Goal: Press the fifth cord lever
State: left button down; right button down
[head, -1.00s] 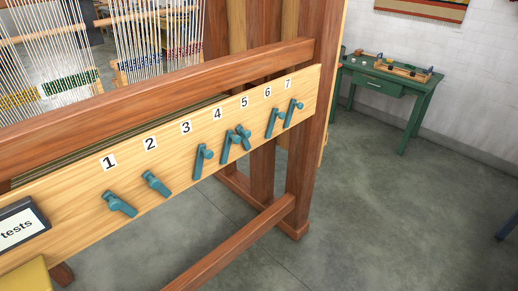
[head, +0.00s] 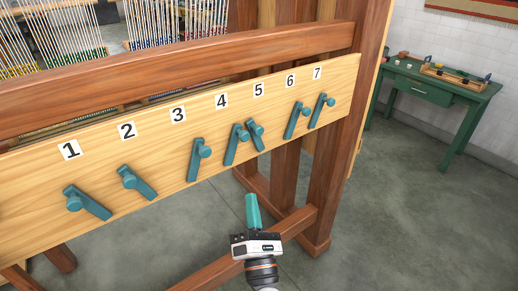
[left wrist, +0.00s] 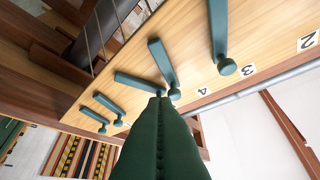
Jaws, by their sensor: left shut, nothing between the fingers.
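The lever under label 5 (head: 257,139) is teal and tilted, its lower end to the right, on a pale wooden board (head: 95,190). The lever under label 4 (head: 233,147) stands close at its left, leaning the other way. My left gripper (head: 253,208) is shut and empty, its teal fingers pointing up, below the board in the head view. In the left wrist view its dark green fingers overlap the fifth lever's (left wrist: 138,83) knob end, beside the fourth lever (left wrist: 162,62). I cannot tell whether they touch. My right gripper is not in view.
Other teal levers flank these two, including the third (head: 198,160) and sixth (head: 296,121). A reddish beam (head: 150,85) runs above the board. The loom post (head: 345,140) stands right. A green table (head: 430,92) is at the back right. Grey floor lies open at right.

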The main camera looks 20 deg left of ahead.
pick_arm(q)
jog(key=p, duration=0.3)
send_near(251, 128)
jog(key=w+a, duration=0.2)
jog(key=a, duration=0.1)
jog(key=shift+w+d+r+p, duration=0.7)
jog(key=shift+w+r, duration=0.2)
